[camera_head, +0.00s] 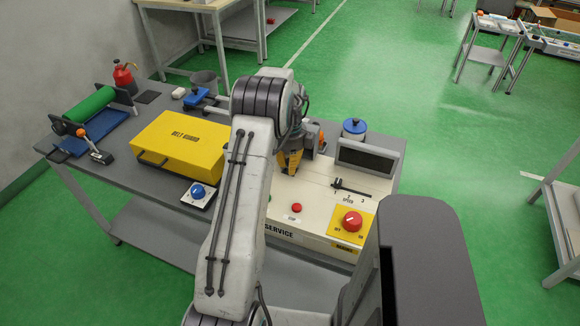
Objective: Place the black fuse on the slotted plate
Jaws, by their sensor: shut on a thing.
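My gripper (289,171) is just right of my arm's upper link, with its yellow-and-dark fingers pointing down over the back left of the cream control panel (328,206). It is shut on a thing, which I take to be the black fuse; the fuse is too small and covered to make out. I cannot make out the slotted plate for certain. A dark lever (350,188) in a slot marked 1 2 3 and SPEED lies on the panel, right of my gripper.
The panel carries a red button (296,208), a red knob on a yellow plate (348,232) and a dark screen (366,160). A blue-lidded pot (354,129) stands behind. Left are a yellow belt guard box (182,143), a blue knob (198,191) and a green roller (90,104).

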